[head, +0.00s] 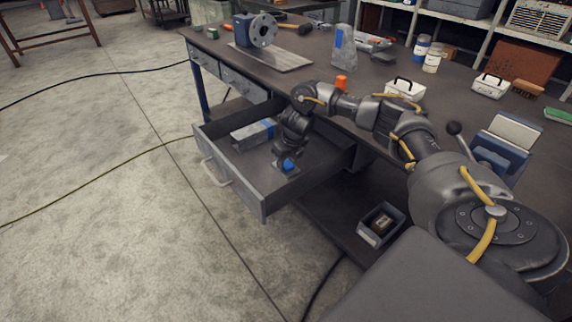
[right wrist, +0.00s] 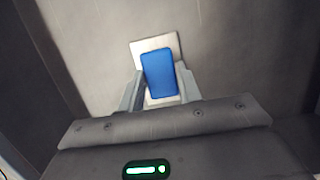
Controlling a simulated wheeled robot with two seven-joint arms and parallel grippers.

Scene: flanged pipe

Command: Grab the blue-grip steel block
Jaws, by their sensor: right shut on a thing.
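The blue-grip steel block (head: 288,166) is in the open drawer (head: 262,204), near its right part. In the right wrist view it shows as a blue grip (right wrist: 159,72) above a pale square steel base (right wrist: 152,43). My right gripper (head: 287,160) reaches down into the drawer and is shut on the blue grip, with one finger on each side. Whether the base touches the drawer floor I cannot tell. My left gripper is not in view.
A longer steel block with a blue band (head: 253,133) lies in the drawer, left of my gripper. The drawer walls surround both. On the bench stand a tapered steel piece with a blue band (head: 343,50), an orange object (head: 341,83) and a flanged pipe (head: 262,30).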

